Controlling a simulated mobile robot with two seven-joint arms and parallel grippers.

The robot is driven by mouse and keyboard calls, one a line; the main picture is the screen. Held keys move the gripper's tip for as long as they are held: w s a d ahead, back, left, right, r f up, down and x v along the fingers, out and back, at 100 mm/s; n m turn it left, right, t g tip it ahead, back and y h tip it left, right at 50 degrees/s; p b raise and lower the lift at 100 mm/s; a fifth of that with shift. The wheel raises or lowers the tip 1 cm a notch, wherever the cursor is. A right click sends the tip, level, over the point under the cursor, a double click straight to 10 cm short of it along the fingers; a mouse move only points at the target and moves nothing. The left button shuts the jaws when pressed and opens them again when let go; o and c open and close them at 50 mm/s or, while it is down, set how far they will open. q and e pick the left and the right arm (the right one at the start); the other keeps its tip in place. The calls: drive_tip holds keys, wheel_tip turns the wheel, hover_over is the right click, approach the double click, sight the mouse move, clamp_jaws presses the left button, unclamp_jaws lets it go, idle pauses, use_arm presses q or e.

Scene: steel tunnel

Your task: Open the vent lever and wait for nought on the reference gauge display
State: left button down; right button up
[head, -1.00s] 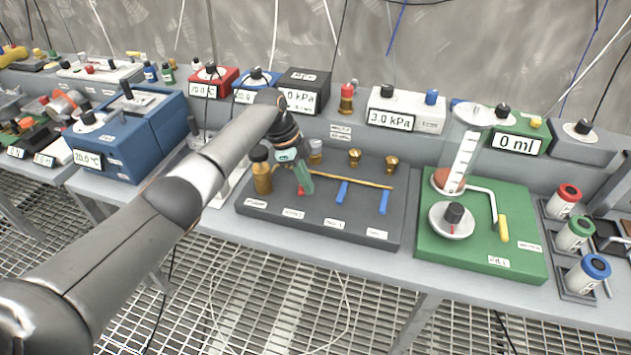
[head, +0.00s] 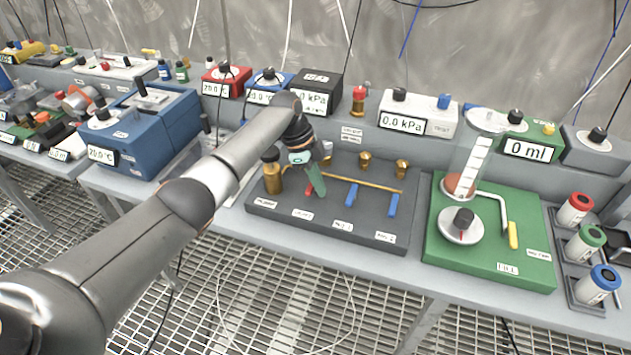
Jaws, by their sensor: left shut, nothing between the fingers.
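A dark grey valve board (head: 330,225) on the bench carries a brass pipe (head: 362,186), brass fittings and levers. A red lever (head: 309,188) is partly hidden behind my left gripper (head: 318,190). The gripper is shut and empty, its fingers pointing down beside the lever; I cannot tell whether they touch it. Two blue levers (head: 351,195) (head: 393,205) hang from the pipe to the right. The black display box (head: 322,80) shows 0.0 kPa, its left edge covered by my arm. The white display box (head: 420,110) shows 0.0 kPa. Small labels are unreadable. My right gripper is out of view.
A green board (head: 490,265) with a glass cylinder (head: 472,165) stands right of the valve board, under a 0 ml display (head: 527,150). Several capped canisters (head: 575,208) stand at the far right. A blue bath (head: 150,125) is on the left. A brass cylinder (head: 272,175) stands close to my gripper.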

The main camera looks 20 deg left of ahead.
use_arm(q)
drive_tip(key=d, duration=0.1)
drive_tip(key=d+r+p, duration=0.1)
drive_tip(key=d, duration=0.1)
drive_tip(key=shift+w, duration=0.1)
drive_tip(key=v, duration=0.9)
drive_tip(key=shift+a, duration=0.2)
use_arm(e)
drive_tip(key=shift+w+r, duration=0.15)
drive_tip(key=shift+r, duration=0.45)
